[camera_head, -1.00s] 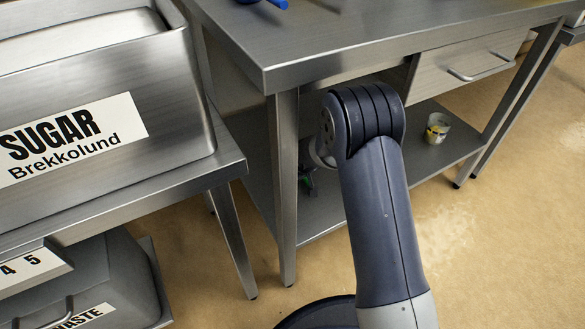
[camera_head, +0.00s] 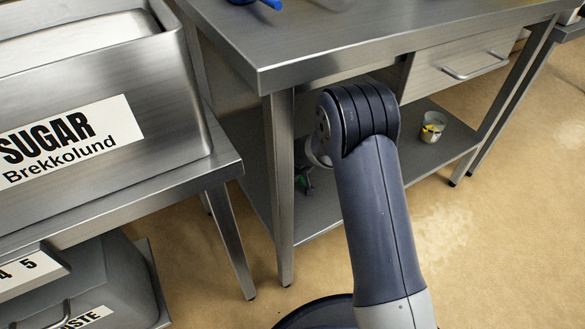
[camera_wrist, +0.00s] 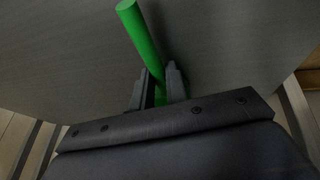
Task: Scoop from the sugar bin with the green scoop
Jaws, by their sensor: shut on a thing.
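The sugar bin (camera_head: 165,88) is a steel container labelled "SUGAR Brekkolund" on a steel table at the left of the head view. Its pale top shows at the upper left. In the wrist view my gripper (camera_wrist: 160,85) is shut on the green scoop (camera_wrist: 140,38), on its round green handle. The handle runs up and to the left past the fingers; the scoop's bowl is not visible. In the head view my arm hides most of the gripper, and a little green shows behind it, low beside the right-hand table's leg.
A steel table (camera_head: 330,40) with a drawer (camera_head: 455,68) stands to the right, a blue utensil (camera_head: 270,3) on top. A small tin (camera_head: 433,127) sits on its lower shelf. A waste bin (camera_head: 100,275) is under the sugar table. Open floor lies at the right.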

